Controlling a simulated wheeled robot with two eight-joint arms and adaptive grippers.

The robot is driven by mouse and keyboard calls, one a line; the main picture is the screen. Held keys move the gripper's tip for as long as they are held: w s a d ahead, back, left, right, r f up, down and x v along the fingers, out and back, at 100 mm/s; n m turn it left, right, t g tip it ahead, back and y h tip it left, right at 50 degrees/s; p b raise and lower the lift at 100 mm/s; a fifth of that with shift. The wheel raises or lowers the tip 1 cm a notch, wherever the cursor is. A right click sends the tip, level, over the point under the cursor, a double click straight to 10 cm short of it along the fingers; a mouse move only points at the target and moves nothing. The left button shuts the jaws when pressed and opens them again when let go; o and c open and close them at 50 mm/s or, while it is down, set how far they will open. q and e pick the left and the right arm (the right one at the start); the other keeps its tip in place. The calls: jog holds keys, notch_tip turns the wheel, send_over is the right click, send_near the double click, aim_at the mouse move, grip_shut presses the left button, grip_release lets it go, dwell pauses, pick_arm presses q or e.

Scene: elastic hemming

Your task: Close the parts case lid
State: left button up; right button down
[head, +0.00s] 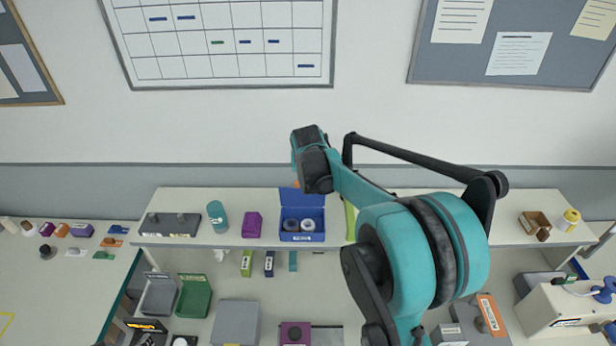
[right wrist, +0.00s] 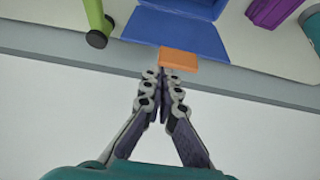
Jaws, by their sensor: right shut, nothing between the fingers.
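The blue parts case (head: 302,237) stands on the back shelf with its lid (head: 289,200) raised at the rear. Inside it are a dark round item and a pale one. An orange tab (right wrist: 178,58) sits on the edge of the lid, which also shows in the right wrist view (right wrist: 180,32). My right gripper (right wrist: 163,72) is shut and empty, its fingertips close beside the tab; I cannot tell if they touch. In the head view my right wrist hides the fingers and part of the lid. My left gripper is not in view.
A purple box (head: 252,225) and a teal cylinder (head: 217,216) stand left of the case. A green upright item (head: 350,220) is close on its right, partly behind my arm. The wall is behind the shelf. Bins and boxes fill the lower level.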

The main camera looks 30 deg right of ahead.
jog(key=s+a+f+t+h+b, duration=0.5)
jog(key=s+f+b, duration=0.7)
jog(key=b, duration=0.8)
notch_tip(320, 180, down, 2)
jog(key=a+t, duration=0.2)
jog(key=t, duration=0.1)
jog(key=shift+a, duration=0.15)
jog(key=shift+f, duration=0.1)
